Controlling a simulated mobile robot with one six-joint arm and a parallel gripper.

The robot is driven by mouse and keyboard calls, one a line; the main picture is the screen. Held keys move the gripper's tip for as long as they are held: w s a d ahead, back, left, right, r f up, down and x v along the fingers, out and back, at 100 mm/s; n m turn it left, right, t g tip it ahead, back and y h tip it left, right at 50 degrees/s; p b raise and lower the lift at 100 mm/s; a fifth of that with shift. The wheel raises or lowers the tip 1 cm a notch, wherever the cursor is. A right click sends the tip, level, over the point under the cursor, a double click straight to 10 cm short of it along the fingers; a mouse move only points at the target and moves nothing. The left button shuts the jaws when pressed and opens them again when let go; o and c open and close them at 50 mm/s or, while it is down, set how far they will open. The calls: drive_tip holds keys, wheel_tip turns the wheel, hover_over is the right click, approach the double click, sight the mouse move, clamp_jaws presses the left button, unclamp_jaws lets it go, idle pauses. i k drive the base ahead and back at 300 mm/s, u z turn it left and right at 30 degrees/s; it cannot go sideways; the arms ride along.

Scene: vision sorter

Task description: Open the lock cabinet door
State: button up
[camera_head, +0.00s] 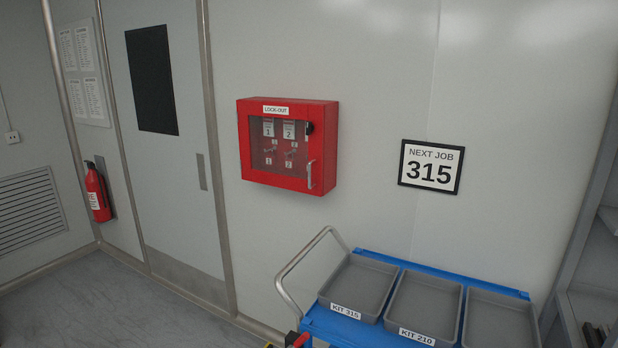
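The red lock cabinet (328,150) is mounted on the pale wall, a little left of the middle of the head view. It bears a "LOCK-OUT" label on its top edge. Its door (290,181) has a clear pane and appears closed. A silver vertical handle (310,174) sits at the door's lower right, with a round black part (309,128) above it. Behind the pane are tags marked 1 and 2 with small metal items below them. My gripper does not show in this view.
A blue cart (345,331) with grey trays, two labelled "KIT 315" and "KIT 210", stands below right of the cabinet. A "NEXT JOB 315" sign (431,167) hangs right. A grey door (175,190) and red extinguisher (97,192) are left. Floor shows lower left.

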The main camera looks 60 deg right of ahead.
sight(313, 185)
drive_tip(key=z, duration=0.05)
drive_tip(key=i, duration=0.9)
drive_tip(key=u, duration=0.05)
